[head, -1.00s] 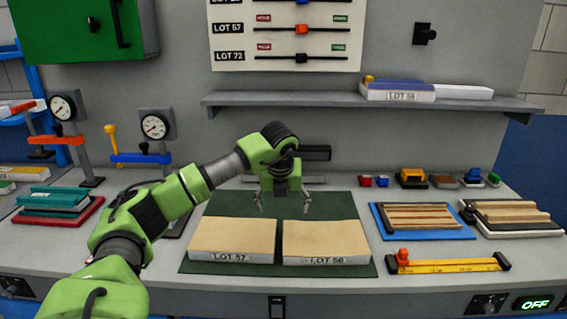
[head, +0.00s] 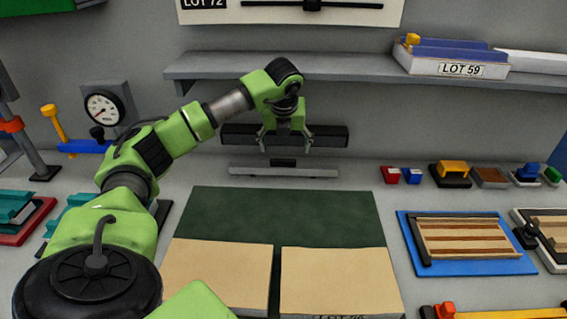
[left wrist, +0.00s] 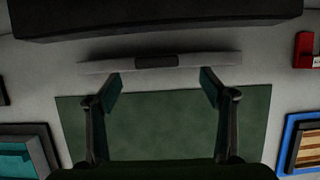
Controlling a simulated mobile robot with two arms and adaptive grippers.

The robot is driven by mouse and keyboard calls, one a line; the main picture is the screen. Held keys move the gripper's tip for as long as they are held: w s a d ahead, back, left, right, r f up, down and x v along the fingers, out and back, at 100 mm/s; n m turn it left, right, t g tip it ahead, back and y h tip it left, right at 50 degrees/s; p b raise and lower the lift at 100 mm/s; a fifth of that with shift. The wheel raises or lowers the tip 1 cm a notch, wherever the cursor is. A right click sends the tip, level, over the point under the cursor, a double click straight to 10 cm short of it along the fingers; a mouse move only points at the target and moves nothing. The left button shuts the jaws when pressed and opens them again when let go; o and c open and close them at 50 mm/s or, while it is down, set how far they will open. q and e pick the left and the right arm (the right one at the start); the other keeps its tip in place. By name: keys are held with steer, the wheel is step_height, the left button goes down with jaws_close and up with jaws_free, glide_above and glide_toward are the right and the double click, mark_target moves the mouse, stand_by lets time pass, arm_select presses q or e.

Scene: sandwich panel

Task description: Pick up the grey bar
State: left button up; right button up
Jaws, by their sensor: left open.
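The grey bar (head: 250,171) lies at the back of the bench near the wall, just behind the dark green mat. It is long, light grey, with a black block at its middle. In the left wrist view the grey bar (left wrist: 215,61) runs crosswise just beyond the fingertips. My left gripper (head: 285,146) is open and empty, pointing down above the bar's middle. In the left wrist view the gripper's fingers (left wrist: 160,78) are spread on either side of the black block, apart from the bar. My right gripper is not in view.
A dark wall-mounted block (head: 333,136) is close behind my left gripper. The green mat (head: 280,214) is bare at its back, with two tan-topped panels (head: 222,268) (head: 338,272) in front. A shelf (head: 300,65) is above; a blue tray (head: 490,267) is right.

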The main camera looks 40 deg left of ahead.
mark_target(283, 159)
arm_select(q)
steer(key=x, duration=0.2)
steer(key=p+x, duration=0.1)
steer(key=x, duration=0.1)
steer(key=p+x, duration=0.1)
steer(key=x, duration=0.1)
steer(key=shift+s+a, duration=0.25)
steer(key=shift+a, duration=0.05)
steer(key=shift+w+f, duration=0.1)
steer(key=shift+f, duration=0.2)
steer(key=c, duration=2)
steer(key=shift+w+r, duration=0.1)
steer(key=shift+r, duration=0.05)
steer(key=shift+c, duration=0.2)
